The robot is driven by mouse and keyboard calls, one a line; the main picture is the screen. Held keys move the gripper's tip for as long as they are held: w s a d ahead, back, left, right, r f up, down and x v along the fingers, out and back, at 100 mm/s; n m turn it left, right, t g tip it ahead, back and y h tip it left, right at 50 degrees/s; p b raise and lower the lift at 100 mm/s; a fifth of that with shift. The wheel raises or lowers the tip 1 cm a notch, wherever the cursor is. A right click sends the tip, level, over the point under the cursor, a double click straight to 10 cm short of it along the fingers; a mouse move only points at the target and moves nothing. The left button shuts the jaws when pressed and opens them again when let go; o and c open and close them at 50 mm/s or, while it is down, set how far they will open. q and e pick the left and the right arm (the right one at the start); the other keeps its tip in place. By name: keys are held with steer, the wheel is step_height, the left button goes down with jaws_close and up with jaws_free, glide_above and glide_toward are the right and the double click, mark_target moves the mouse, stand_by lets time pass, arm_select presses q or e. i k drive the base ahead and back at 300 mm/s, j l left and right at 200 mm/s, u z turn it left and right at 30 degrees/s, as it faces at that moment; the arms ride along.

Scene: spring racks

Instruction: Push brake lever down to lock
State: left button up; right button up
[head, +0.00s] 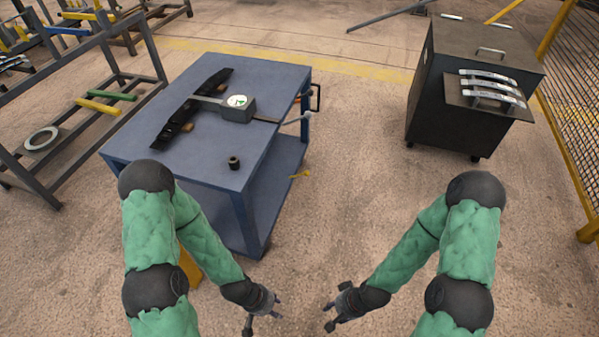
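A blue workbench (285,75) with a lower shelf stands left of centre. A grey-ended handle (298,120) juts from the bench's right edge higher up. My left gripper (265,313) is low in the view, in front of the bench, with fingers apart and empty. My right gripper (329,316) is to its right, also open and empty. Both are clear of the bench and the yellow part.
On the bench lie a dark leaf spring (190,108), a grey tool (237,108) and a small black cylinder (234,162). A dark cabinet (440,105) with silver handles stands right, near a mesh fence (570,60). A rack (75,120) stands left. Floor between bench and cabinet is clear.

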mark_target(306, 173)
steer(key=i+l+u, duration=0.15)
steer(key=i+l, duration=1.1)
steer(key=i+j, duration=0.05)
steer(key=i, duration=0.05)
